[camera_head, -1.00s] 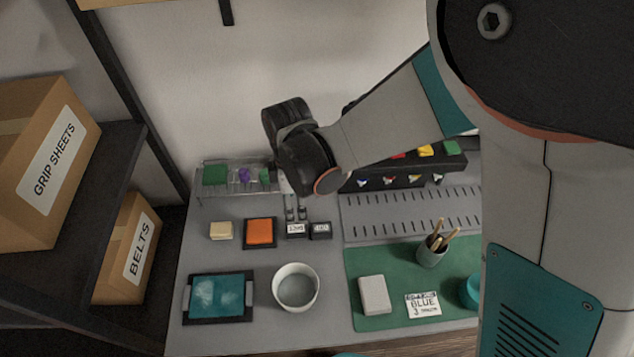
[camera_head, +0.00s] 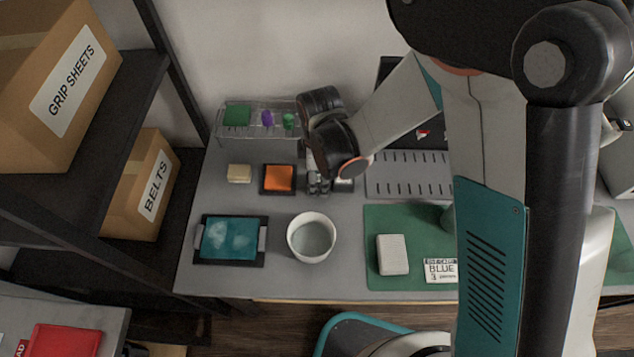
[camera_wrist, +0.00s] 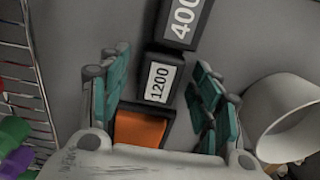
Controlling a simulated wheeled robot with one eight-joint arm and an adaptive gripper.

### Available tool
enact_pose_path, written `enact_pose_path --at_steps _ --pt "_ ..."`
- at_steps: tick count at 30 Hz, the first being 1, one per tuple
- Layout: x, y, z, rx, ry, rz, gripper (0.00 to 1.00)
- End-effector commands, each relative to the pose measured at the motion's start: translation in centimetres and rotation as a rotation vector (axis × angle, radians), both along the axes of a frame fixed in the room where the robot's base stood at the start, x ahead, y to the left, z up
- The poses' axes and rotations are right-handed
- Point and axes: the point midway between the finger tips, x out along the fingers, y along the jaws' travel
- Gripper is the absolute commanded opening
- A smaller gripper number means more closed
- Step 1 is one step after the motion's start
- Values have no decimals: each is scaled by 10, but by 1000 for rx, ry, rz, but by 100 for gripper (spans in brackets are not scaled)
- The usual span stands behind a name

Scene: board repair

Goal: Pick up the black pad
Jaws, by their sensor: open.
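Two small black pads with white labels lie end to end in the wrist view: one marked 1200 (camera_wrist: 161,79) and one marked 400 (camera_wrist: 184,18). My gripper (camera_wrist: 160,84) is open, with its teal-lined fingers on either side of the 1200 pad and nothing held. In the head view my gripper (camera_head: 318,186) points down at the pads and hides the 1200 one. The 400 pad (camera_head: 344,185) shows partly at its right. I cannot tell how far the fingertips are above the table.
An orange block (camera_head: 279,178) in a black tray lies just left of the gripper. A white bowl (camera_head: 311,238) stands in front. A wire rack (camera_head: 260,122) is behind left. A cream block (camera_head: 239,173) and a teal pouch on a dark tray (camera_head: 229,240) lie farther left.

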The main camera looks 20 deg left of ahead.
Motion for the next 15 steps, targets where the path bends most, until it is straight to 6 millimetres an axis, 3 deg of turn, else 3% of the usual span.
enact_pose_path --at_steps 7,12,15 --pt "0 0 -3 0 0 0 58" --pt "0 0 -3 0 0 0 20" --pt "0 0 -3 0 0 0 16"
